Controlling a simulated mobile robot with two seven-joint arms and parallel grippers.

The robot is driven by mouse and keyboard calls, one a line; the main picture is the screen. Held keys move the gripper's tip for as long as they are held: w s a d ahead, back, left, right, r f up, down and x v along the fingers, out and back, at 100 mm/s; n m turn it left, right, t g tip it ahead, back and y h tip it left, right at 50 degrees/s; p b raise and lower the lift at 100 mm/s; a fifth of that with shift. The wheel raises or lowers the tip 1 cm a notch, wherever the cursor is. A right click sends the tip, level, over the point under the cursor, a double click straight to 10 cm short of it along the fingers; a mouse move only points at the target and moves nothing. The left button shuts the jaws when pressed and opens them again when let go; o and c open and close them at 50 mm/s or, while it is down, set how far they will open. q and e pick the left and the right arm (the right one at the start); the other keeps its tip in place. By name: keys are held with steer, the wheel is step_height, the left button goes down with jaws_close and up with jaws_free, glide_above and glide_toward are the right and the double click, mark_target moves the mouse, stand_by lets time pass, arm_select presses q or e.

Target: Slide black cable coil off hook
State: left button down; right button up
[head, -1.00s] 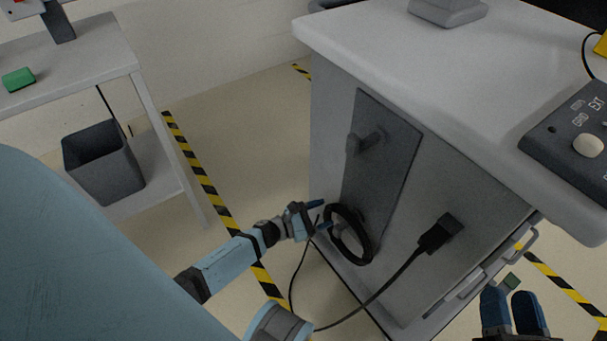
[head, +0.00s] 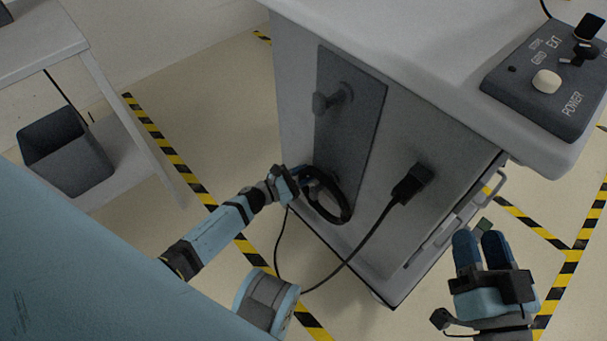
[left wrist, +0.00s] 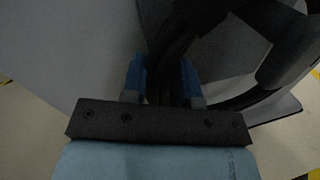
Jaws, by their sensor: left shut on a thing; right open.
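The black cable coil (head: 345,207) hangs low against the dark panel (head: 362,125) on the side of the grey cart. My left gripper (head: 305,176) is shut on the coil's upper left rim. In the left wrist view the coil (left wrist: 168,62) runs between its two blue fingers. A grey peg-like hook (head: 330,100) sticks out from the upper part of the panel, above the coil and apart from it. Whatever holds the coil at its own height is hidden in the head view. My right gripper (head: 482,240) is open and empty, to the right of the cart.
A black plug (head: 412,182) with a trailing cable sits in the cart side, right of the coil. The cart top carries a control box (head: 545,85). A drawer handle (head: 490,195) is near my right gripper. A grey bin (head: 65,150) stands on the left table's lower shelf.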

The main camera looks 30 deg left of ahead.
arm_select(q)
steer(key=shift+r+p, duration=0.3)
steer(key=shift+r, duration=0.3)
steer(key=s+d+v, duration=0.1)
steer(key=v, duration=0.8)
steer(key=shift+s+d+b, duration=0.2)
steer(key=shift+s+b, duration=0.1)
steer(key=shift+s, duration=0.1)
stand_by(0.5)
